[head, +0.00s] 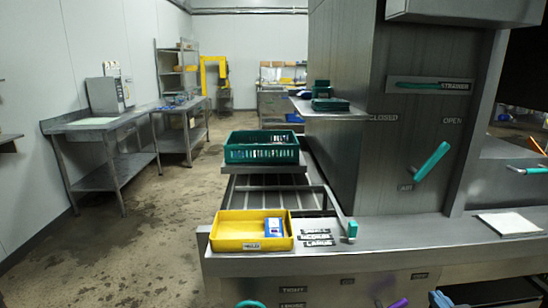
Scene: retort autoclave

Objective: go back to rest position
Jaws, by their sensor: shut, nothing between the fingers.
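Neither my gripper nor my arm shows in the head view, so I cannot see the gripper's position. The steel machine (340,120) fills the right half of the view. A teal lever (432,161) sticks out at a tilt from its front, between labels reading CLOSED and OPEN. A teal-handled bar (418,86) lies level on the panel above. A yellow tray (226,236) stands on the near steel counter with a blue and white packet (274,227) inside. A green crate (234,154) stands behind it on a steel platform.
A white cloth or sheet (507,223) lies on the counter at right. More handles project along the counter's lower front. Steel tables (95,125) line the left wall. The wet floor (150,225) between is clear.

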